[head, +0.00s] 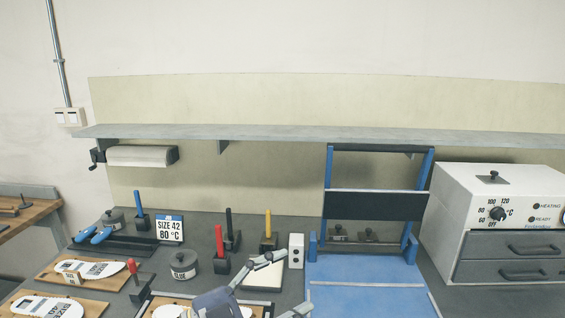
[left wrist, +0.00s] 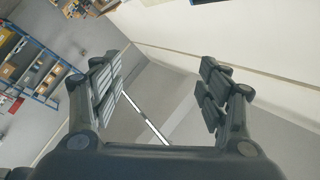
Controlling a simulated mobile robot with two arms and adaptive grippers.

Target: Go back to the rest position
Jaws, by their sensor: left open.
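My left gripper (head: 292,281) shows at the bottom centre of the head view, above the dark bench. Its fingers are spread apart and nothing is between them. In the left wrist view the two dark padded fingers (left wrist: 160,82) are also wide apart and empty, with wall and floor far behind them. My right gripper is in neither view.
A blue press-like frame with a blue base (head: 365,290) stands right of the gripper. A white heater (head: 495,205) is at the far right. Insole boards (head: 88,272), a size sign (head: 170,229) and coloured upright handles crowd the left. A shelf (head: 300,132) runs above.

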